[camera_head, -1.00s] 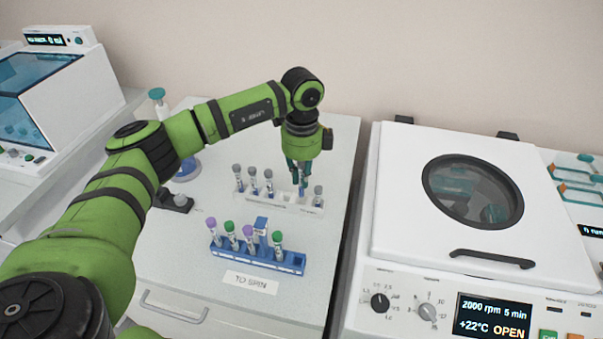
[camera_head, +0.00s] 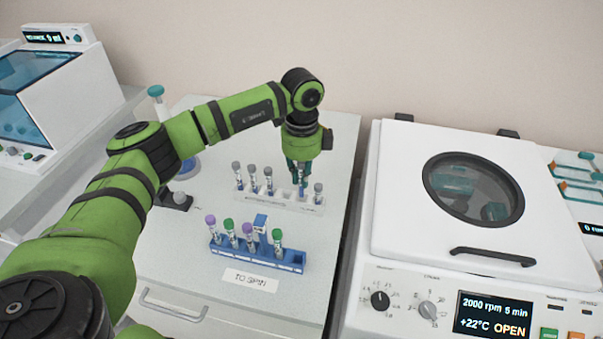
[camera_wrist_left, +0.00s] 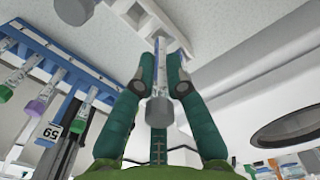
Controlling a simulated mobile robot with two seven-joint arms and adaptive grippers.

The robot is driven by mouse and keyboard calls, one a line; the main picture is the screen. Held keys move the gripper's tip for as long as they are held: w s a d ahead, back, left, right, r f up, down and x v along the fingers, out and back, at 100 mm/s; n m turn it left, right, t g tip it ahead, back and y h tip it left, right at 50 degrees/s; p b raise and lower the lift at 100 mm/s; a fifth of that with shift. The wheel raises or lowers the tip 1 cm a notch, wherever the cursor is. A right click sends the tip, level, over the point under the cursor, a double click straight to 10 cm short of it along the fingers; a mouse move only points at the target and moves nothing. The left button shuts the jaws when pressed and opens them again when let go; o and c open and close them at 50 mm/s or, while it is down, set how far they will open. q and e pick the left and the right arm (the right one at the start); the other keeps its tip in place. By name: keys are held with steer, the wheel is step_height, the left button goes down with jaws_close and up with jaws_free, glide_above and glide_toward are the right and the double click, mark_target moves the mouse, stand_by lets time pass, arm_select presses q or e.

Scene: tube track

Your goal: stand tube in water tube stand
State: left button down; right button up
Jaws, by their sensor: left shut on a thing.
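My left gripper (camera_head: 298,170) is shut on a grey-capped tube (camera_wrist_left: 160,109) with blue in it. It holds the tube about upright over the right part of the white tube stand (camera_head: 283,203). The stand also shows at the top of the left wrist view (camera_wrist_left: 150,22). The tube's lower end is at the stand, but I cannot tell whether it is fully seated in a hole. Several other grey-capped tubes stand in the white stand, most of them at its left and one (camera_head: 318,192) at its right end. My right gripper is not in view.
A blue rack (camera_head: 292,262) with purple- and green-capped tubes stands in front, behind a "TO SPIN" label (camera_head: 250,281). A centrifuge (camera_head: 400,235) with its lid down and display reading OPEN is at the right. A small dark holder (camera_head: 176,201) is at the left.

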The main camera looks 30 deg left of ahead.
arm_select(q)
steer(key=shift+f, duration=0.15)
steer(key=shift+f+b, duration=0.4)
steer(key=shift+f, duration=0.2)
stand_by(0.5)
steer(key=shift+f+b, duration=0.45)
steer(key=shift+f, duration=0.05)
steer(key=c, duration=1.2)
jaws_free()
